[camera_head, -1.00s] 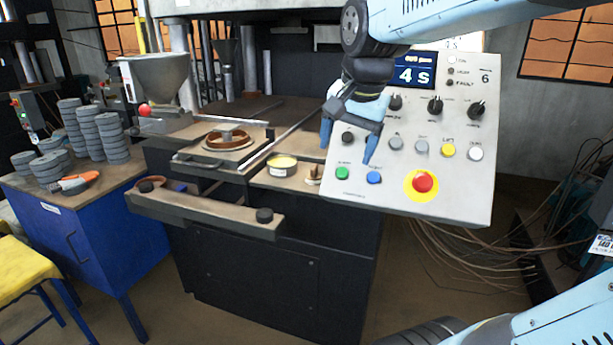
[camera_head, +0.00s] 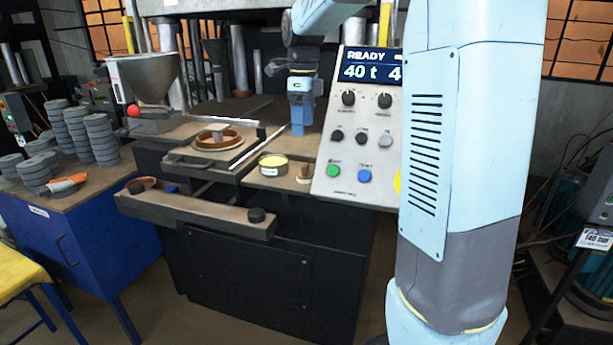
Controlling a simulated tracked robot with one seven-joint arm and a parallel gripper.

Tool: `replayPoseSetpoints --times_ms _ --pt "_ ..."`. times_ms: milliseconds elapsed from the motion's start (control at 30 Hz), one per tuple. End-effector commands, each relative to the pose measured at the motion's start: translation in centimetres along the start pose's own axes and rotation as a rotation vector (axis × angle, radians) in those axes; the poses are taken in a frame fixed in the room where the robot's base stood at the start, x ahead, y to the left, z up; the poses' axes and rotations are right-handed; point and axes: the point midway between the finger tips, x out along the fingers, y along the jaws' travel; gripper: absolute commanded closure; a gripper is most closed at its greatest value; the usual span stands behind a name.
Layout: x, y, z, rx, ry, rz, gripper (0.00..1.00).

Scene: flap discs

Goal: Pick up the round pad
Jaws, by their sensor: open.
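A small tan-brown piece (camera_head: 305,174) sits on the press's front ledge (camera_head: 282,182), right of a round tin with a yellow top (camera_head: 273,162). It looks like the round pad, but is too small here to be sure. My gripper (camera_head: 299,130) points down above and behind that ledge, close to the left edge of the control panel. Its blue fingers overlap in this view, so the gap between them is hidden. It is open, and nothing shows held in it. It appears apart from the pad and the tin.
The control panel (camera_head: 348,172) stands close right of the ledge. Left of it are a round mould with a brown ring (camera_head: 218,139) and a hopper (camera_head: 150,80). A blue bench (camera_head: 95,235) holds stacked grey discs (camera_head: 100,140). My arm hides the panel's right side.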

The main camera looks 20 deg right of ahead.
Motion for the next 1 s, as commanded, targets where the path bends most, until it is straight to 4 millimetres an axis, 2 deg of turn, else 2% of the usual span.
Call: replayPoseSetpoints --times_ms 333,500,667,1000 --pt "5.8 0.1 -0.1 -0.001 0.002 0.003 0.21" --pt "7.5 0.1 -0.1 -0.002 0.0 0.001 0.21" --pt "8.2 0.0 -0.1 -0.002 0.0 0.001 0.21" --pt "12.3 -0.1 -0.5 -0.001 0.001 0.002 0.21"
